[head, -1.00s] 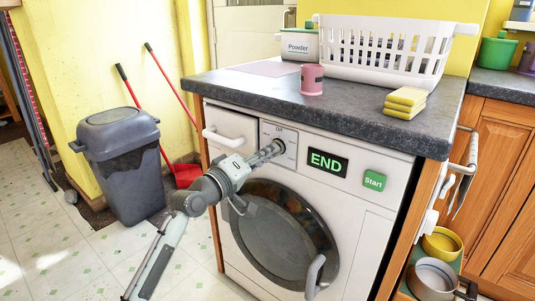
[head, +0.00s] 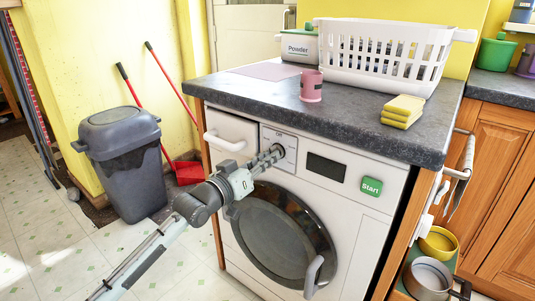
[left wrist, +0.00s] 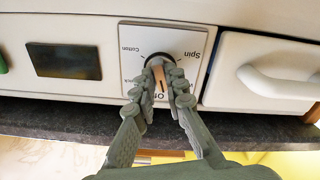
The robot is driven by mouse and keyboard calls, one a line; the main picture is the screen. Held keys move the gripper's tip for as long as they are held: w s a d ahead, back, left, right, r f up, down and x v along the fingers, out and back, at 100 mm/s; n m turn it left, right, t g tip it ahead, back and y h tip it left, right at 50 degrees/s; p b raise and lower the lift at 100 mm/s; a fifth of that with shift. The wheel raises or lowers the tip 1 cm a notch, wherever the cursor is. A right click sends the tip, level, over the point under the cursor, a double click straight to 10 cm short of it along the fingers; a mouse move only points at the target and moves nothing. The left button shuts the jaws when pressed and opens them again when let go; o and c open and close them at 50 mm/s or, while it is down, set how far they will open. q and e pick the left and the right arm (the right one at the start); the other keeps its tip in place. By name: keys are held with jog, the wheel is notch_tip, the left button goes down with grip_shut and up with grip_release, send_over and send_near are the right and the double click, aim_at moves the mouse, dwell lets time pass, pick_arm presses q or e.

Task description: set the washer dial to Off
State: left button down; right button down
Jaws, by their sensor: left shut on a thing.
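The washer (head: 345,200) stands under a dark worktop, with its dial panel (head: 289,142) at the front upper left. My left gripper (head: 274,154) reaches in and is shut on the dial, which it mostly hides in the head view. In the left wrist view, upside down, my left gripper (left wrist: 166,78) has one finger on each side of the peach-coloured grip of the dial (left wrist: 158,76). That grip lines up with the partly covered Off label (left wrist: 160,97). Cotton and Spin labels show opposite. The display (head: 325,167) is dark. My right gripper is out of view.
The round door (head: 285,237) is below the dial, with the green Start button (head: 371,187) to the right. A drawer handle (head: 225,142) is close on the left. A pink cup (head: 311,86), yellow sponges (head: 403,112) and a white basket (head: 385,55) stand on the worktop.

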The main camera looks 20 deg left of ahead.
pick_arm(q)
jog(key=shift+m+p, duration=0.75)
jog(key=shift+m, duration=0.95)
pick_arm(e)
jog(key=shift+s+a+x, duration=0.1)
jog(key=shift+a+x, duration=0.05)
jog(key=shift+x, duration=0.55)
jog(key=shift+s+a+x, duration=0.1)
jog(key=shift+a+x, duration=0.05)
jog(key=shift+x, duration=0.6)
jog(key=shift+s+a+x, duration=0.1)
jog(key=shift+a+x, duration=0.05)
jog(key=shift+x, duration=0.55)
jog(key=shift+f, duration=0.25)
pick_arm(q)
jog(key=c, duration=1.6)
grip_release()
jog(key=shift+o, duration=0.2)
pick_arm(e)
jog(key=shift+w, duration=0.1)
pick_arm(q)
jog(key=v, duration=1.2)
